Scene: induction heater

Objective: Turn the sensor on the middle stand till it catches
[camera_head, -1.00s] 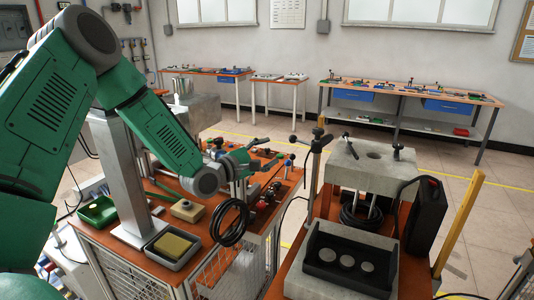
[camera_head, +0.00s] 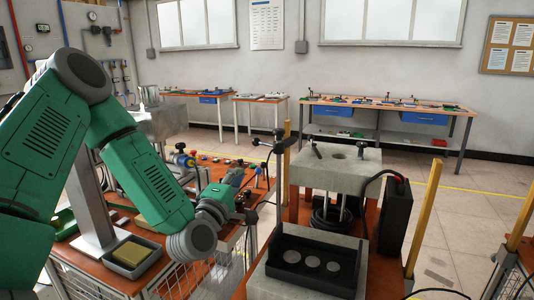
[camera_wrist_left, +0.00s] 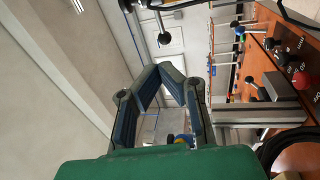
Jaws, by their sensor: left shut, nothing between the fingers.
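A thin upright stand with a dark head (camera_head: 279,142) rises at the left of the concrete-topped press in the head view. A second short dark lever or sensor (camera_head: 315,149) stands on the press top. I cannot tell which one is the middle stand's sensor. My left gripper (camera_head: 238,182) is shut and empty, to the left of the thin stand and apart from it in the picture. In the left wrist view its fingers (camera_wrist_left: 158,72) meet at the tips. A dark rod with a round end (camera_wrist_left: 163,38) shows beyond them. My right gripper is not in view.
The press top (camera_head: 350,168) is a pale block. A yellow post (camera_head: 424,225) stands farther right. A grey tray with a yellow block (camera_head: 133,255) lies left. Open floor lies behind.

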